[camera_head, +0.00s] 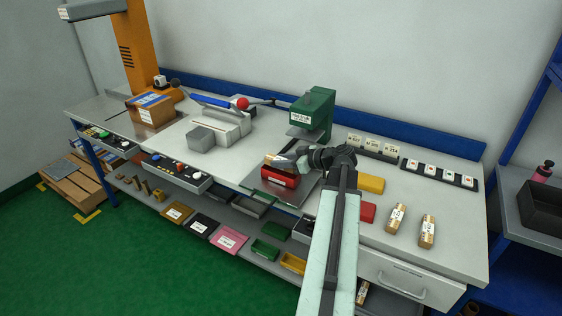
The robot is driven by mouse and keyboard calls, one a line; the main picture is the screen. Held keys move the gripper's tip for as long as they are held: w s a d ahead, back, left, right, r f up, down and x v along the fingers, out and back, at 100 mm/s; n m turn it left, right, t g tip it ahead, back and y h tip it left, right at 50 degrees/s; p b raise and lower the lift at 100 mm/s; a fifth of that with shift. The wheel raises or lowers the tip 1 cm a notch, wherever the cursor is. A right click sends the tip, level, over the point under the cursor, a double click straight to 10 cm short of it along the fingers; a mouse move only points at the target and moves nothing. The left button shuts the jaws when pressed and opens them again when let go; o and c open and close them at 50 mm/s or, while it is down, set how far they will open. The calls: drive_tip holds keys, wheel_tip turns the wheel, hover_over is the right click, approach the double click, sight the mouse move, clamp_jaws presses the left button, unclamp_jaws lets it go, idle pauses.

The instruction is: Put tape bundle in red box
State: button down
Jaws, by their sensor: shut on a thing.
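My gripper (299,159) is shut on a tape bundle (281,162), a small brown piece with a pale part. It holds the bundle lying roughly level at the top of a red box (280,181). Whether the bundle touches the box or is just above it, I cannot tell. The red box stands on a grey plate (290,196) in front of a green machine (313,112). My arm comes in from the lower right and hides part of the bench.
Two more labelled brown bundles (427,232) stand on the bench at right. A yellow box (370,184) and another red piece (368,212) lie beside my arm. Label stands (440,174) line the back. A grey block (201,139) stands left. Small bins fill the lower shelf.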

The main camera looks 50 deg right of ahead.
idle(0.8)
drive_tip(key=c, duration=1)
unclamp_jaws()
drive_tip(key=shift+o, duration=0.2)
drive_tip(key=shift+s, duration=0.1)
drive_tip(key=p+v, duration=0.3)
drive_tip(key=v, duration=0.4)
drive_tip(key=shift+s, duration=0.25)
drive_tip(key=shift+w+r, duration=0.1)
